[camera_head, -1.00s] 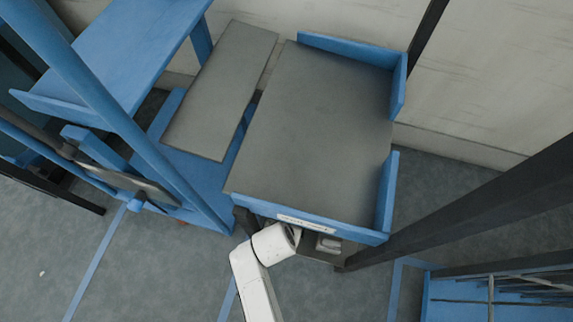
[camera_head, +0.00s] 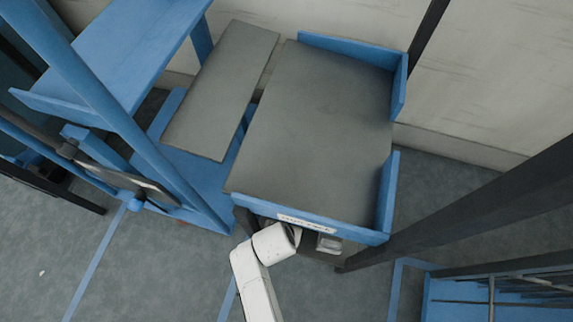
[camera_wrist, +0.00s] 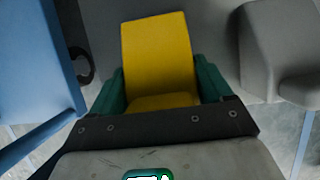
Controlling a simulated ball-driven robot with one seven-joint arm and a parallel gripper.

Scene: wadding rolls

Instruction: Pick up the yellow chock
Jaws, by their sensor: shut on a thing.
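The yellow chock (camera_wrist: 158,55) fills the middle of the wrist view, a block with a sloped or stepped face. My gripper (camera_wrist: 160,88) has its two green fingers on either side of the chock and is shut on it. The chock appears over a grey surface; I cannot tell whether it still touches it. In the head view the chock and my fingers are hidden under the front edge of the blue-rimmed grey platform (camera_head: 320,130), where my white arm reaches in.
A blue panel (camera_wrist: 40,60) stands close on the left in the wrist view, and a grey block (camera_wrist: 280,50) stands close on the right. In the head view, blue posts and a dark beam (camera_head: 470,205) flank the platform. Its grey top is bare.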

